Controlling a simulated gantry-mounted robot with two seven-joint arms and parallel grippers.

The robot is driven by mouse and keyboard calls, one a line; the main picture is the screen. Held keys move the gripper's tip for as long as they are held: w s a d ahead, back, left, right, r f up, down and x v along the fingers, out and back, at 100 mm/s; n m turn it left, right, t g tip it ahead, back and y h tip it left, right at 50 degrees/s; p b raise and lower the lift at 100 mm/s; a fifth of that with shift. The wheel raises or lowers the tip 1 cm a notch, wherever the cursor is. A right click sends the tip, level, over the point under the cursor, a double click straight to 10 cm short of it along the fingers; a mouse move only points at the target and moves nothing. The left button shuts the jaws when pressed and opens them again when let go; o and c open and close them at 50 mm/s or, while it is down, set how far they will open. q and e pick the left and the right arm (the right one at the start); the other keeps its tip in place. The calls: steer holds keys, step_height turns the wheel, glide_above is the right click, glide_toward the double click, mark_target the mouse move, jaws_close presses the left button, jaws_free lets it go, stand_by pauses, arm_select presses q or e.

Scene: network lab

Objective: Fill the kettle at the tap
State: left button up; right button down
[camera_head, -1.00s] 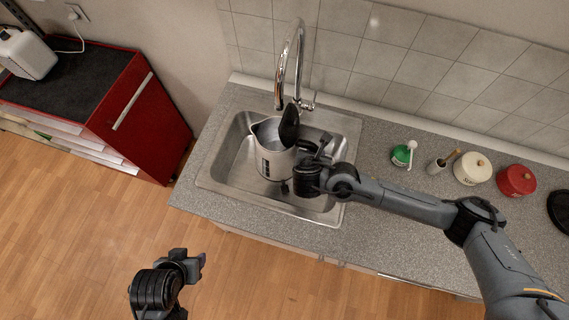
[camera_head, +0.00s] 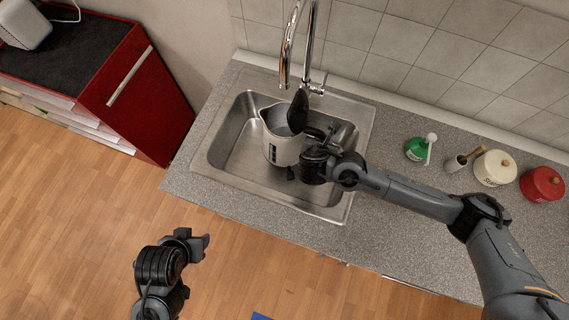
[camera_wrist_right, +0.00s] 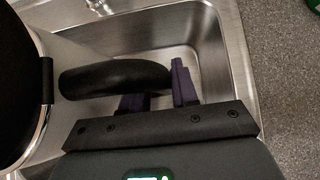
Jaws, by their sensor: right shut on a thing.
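The kettle (camera_head: 280,148), pale metal with a black lid standing open, is over the sink (camera_head: 232,160), upright or nearly so. Its open mouth is just below the spout end of the chrome tap (camera_head: 286,72). I cannot make out any water stream. My right gripper (camera_head: 322,146) is shut on the kettle's black handle. In the right wrist view the handle (camera_wrist_right: 115,78) lies at the purple-padded fingers (camera_wrist_right: 158,92), with the kettle's body (camera_wrist_right: 28,120) at the left. The tap lever (camera_head: 318,85) is right of the spout. My left gripper (camera_head: 200,243) is over the floor, empty.
On the counter (camera_head: 395,215) to the right stand a green bottle (camera_head: 416,150), a small pot with a brush (camera_head: 455,163), a cream canister (camera_head: 494,169) and a red canister (camera_head: 541,184). A red cabinet (camera_head: 150,105) stands at the left.

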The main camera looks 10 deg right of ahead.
step_height(320, 180, down, 2)
steer(key=shift+w+b, duration=0.1)
steer(key=shift+b, duration=0.55)
steer(key=shift+f+b, duration=0.4)
steer(key=shift+f, duration=0.2)
step_height(320, 180, down, 6)
steer(key=shift+a+r+b, duration=0.1)
steer(key=shift+r+b, duration=0.05)
steer(key=shift+b, duration=0.4)
arm_select(q)
steer(key=shift+f+b, duration=0.3)
steer(key=shift+f, duration=2.05)
arm_select(e)
steer(key=shift+f, duration=1.8)
arm_select(q)
steer(key=shift+f, duration=0.15)
arm_select(e)
steer(key=shift+f, duration=0.15)
steer(key=c, duration=1.2)
jaws_free()
steer(key=shift+f, duration=0.15)
arm_select(q)
steer(key=shift+a, duration=0.15)
arm_select(e)
steer(key=o, duration=0.3)
steer(key=shift+o, duration=0.2)
